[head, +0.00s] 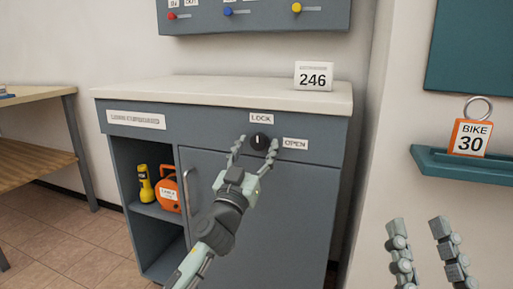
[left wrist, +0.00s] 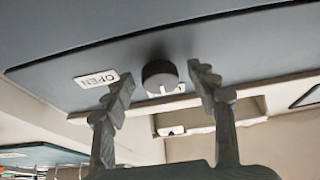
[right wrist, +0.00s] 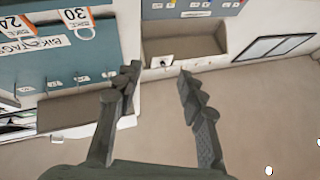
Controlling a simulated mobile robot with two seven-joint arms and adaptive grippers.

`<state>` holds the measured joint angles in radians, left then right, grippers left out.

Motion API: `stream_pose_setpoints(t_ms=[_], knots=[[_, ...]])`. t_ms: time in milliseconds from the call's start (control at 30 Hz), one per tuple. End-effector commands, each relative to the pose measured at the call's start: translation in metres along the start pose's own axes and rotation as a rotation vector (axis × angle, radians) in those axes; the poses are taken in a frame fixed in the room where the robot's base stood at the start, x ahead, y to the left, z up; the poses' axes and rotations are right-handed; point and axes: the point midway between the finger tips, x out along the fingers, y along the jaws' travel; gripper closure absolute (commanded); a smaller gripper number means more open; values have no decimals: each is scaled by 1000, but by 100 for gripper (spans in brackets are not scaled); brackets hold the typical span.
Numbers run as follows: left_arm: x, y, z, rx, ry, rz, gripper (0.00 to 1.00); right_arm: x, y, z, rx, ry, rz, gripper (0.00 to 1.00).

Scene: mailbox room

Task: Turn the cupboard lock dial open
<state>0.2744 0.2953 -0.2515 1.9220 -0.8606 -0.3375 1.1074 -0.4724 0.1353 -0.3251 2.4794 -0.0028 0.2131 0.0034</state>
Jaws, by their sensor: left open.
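The black lock dial (head: 260,141) sits on the grey cupboard's (head: 210,136) top front panel, below the LOCK label (head: 261,118) and left of the OPEN label (head: 295,143). Its white mark points up toward LOCK. My left gripper (head: 254,147) is open, with its fingers on either side of the dial. In the left wrist view the dial (left wrist: 159,76) shows between the spread fingers (left wrist: 158,88), with gaps on both sides. My right gripper (head: 420,228) is open and empty at the lower right of the head view; its spread fingers (right wrist: 157,82) also show in the right wrist view.
A card marked 246 (head: 314,76) stands on the cupboard top. A yellow torch (head: 146,184) and an orange case (head: 169,190) are in the open shelf at left. A teal ledge (head: 465,166) with a BIKE 30 tag (head: 470,138) is on the right wall.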

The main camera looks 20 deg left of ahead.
Motion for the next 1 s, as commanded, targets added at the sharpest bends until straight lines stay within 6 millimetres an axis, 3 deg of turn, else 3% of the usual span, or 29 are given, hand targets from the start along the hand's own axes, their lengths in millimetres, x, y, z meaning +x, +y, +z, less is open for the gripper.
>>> stream_pose_setpoints(t_ms=[67,467,767,1000], knots=[[0,0,0,0,0,0,42,0,0,0,0,0,0,60],[0,0,0,1,0,0,92,0,0,0,0,1,0,60],[0,0,-1,34,0,13,92,2,0,1,0,-19,0,60],[1,-2,-3,158,0,64,92,-2,-5,24,11,-183,-6,60]])
